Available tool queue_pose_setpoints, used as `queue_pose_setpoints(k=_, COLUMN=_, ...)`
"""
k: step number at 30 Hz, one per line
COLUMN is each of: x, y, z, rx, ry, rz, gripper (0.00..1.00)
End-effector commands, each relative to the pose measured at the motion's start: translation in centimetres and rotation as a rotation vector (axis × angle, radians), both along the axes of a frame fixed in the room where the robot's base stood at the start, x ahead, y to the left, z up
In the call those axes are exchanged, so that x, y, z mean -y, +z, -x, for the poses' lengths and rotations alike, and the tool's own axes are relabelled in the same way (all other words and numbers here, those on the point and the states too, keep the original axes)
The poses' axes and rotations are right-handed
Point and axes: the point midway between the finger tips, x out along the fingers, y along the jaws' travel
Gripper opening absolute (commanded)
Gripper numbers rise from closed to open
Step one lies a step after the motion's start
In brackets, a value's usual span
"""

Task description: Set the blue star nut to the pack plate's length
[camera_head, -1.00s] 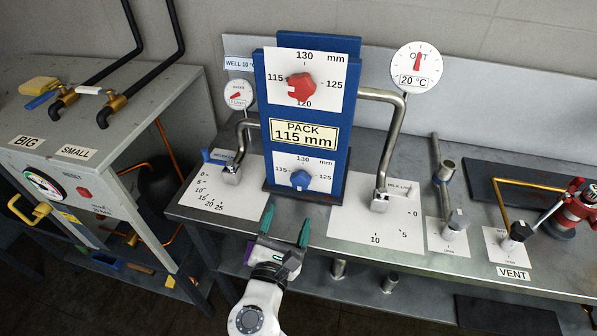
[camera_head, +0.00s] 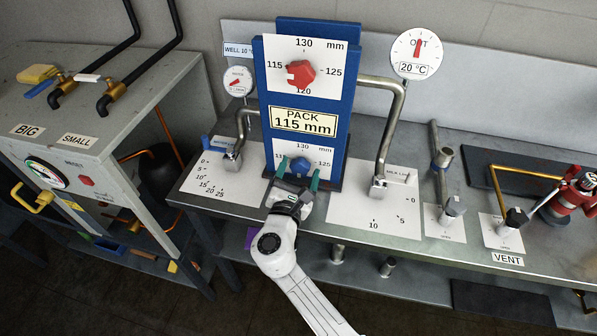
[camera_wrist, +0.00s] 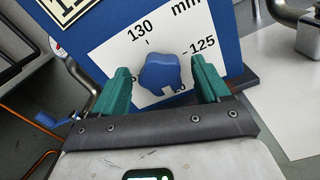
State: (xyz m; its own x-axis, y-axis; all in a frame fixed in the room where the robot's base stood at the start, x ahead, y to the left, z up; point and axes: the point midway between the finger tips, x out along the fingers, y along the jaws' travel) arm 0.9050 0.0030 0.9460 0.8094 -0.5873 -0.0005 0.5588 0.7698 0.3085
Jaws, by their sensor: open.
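The blue star nut (camera_head: 300,167) sits on the lower white dial of the blue stand (camera_head: 338,120). In the wrist view the nut (camera_wrist: 158,72) has a small pale notch at its bottom, apparently towards the partly hidden 120 mark. The dial shows 130 at top and 125 at right; 115 is mostly covered by a finger. The pack plate (camera_head: 303,121) reads PACK 115 mm. My gripper (camera_wrist: 160,78) is open, its green fingers on either side of the nut, with gaps visible; whether the tips reach its depth I cannot tell.
A red star nut (camera_head: 301,74) is on the upper dial, its notch facing left towards 115. A bench with gauge and valves is at left, a red figure-like device (camera_head: 573,203) at right.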

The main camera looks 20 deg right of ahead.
Motion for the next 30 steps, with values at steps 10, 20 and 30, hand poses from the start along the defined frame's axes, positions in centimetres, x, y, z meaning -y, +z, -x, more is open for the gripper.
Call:
queue_pose_setpoints(k=10, x=-0.01, y=0.02, z=0.02, rx=0.001, ry=0.000, rz=-0.001, gripper=0.52)
queue_pose_setpoints(k=20, x=0.00, y=0.02, z=0.03, rx=0.001, ry=0.000, rz=-0.001, gripper=0.21)
queue_pose_setpoints(k=30, x=0.07, y=-0.22, z=0.05, rx=0.029, ry=-0.001, rz=-0.039, gripper=0.19)
